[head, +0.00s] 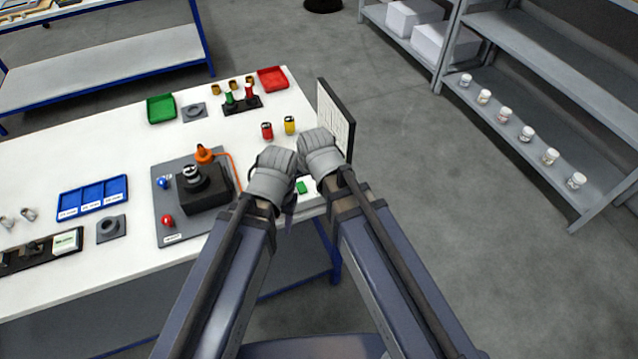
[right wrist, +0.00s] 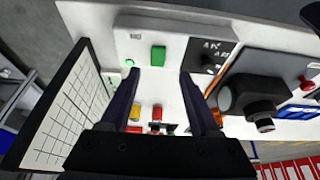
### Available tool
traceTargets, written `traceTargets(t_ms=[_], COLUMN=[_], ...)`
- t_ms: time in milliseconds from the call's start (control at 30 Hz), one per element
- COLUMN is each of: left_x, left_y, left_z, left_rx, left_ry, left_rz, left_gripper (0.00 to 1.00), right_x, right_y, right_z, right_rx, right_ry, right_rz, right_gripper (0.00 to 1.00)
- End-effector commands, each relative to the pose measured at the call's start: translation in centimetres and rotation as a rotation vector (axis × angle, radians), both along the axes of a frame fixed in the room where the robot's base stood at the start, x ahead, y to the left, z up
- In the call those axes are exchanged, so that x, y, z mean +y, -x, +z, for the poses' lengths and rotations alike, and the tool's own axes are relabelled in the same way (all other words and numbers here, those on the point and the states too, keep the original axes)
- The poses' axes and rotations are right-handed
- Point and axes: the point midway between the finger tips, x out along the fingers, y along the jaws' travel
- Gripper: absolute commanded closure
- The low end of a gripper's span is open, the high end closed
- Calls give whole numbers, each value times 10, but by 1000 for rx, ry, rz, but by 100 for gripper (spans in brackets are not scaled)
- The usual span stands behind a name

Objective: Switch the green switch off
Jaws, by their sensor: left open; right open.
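A green switch (right wrist: 158,55) sits on a white panel in the right wrist view. A green lamp (right wrist: 129,62) glows to its left. In the head view a green patch that looks like the switch (head: 301,187) shows between my arms near the table's right edge. My right gripper (right wrist: 159,74) is open, its two dark fingers either side of the line to the switch, with nothing between the tips. In the head view its wrist (head: 320,155) hides its fingers. My left gripper (head: 289,203) is low beside the switch area, mostly hidden by its own wrist.
A white gridded board (head: 337,118) stands upright at the table's right edge. A grey plate with a black box (head: 205,198) and orange plug (head: 204,154) lies left of my grippers. Red (head: 267,131) and yellow (head: 290,125) cylinders stand behind them.

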Motion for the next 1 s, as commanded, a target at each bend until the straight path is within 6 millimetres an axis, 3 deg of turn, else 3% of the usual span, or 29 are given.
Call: traceTargets(t_ms=[367,1000], left_x=[0,0], left_y=[0,0], left_z=[-7,-72], left_rx=[0,0], left_ry=[0,0], left_rz=[0,1], left_gripper=[50,50], right_x=[2,10], right_y=[-5,-30], right_z=[-7,-71], right_rx=[-9,-9], right_ry=[-5,-4], right_rz=[0,-1], right_gripper=[38,38])
